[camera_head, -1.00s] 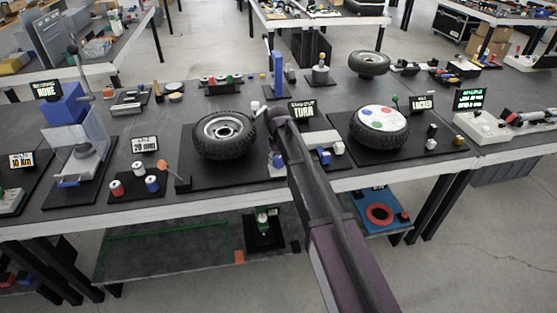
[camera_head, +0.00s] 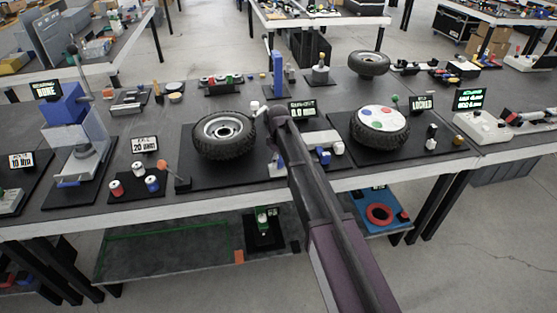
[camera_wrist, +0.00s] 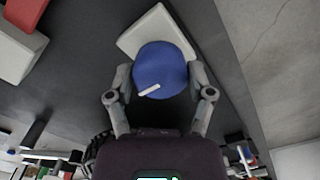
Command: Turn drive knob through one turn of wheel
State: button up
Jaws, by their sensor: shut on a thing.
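The blue drive knob (camera_wrist: 160,80) is round with a white pointer mark and sits on a pale block (camera_wrist: 152,32) in the wrist view. My gripper (camera_wrist: 160,88) has a finger on each side of the knob and is shut on it. The white mark points to the lower left. In the head view my arm covers most of the gripper and knob. The wheel (camera_head: 224,152), a black tyre with a pale rim, lies on a dark board (camera_head: 185,170) just left of my arm. A small display (camera_head: 302,109) stands behind my arm with green text too small to read.
Right of my arm, another tyre (camera_head: 381,142) has a white disc with coloured dots and a sign (camera_head: 422,103) reading LOCKED. Several spools (camera_head: 152,184) and a blue press (camera_head: 66,108) stand to the left. A blue post (camera_head: 277,75) rises behind my arm.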

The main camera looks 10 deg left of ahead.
jog(key=shift+s, duration=0.1)
dwell(0.3)
jog(key=o, duration=1.1)
jog(key=shift+m, duration=0.3)
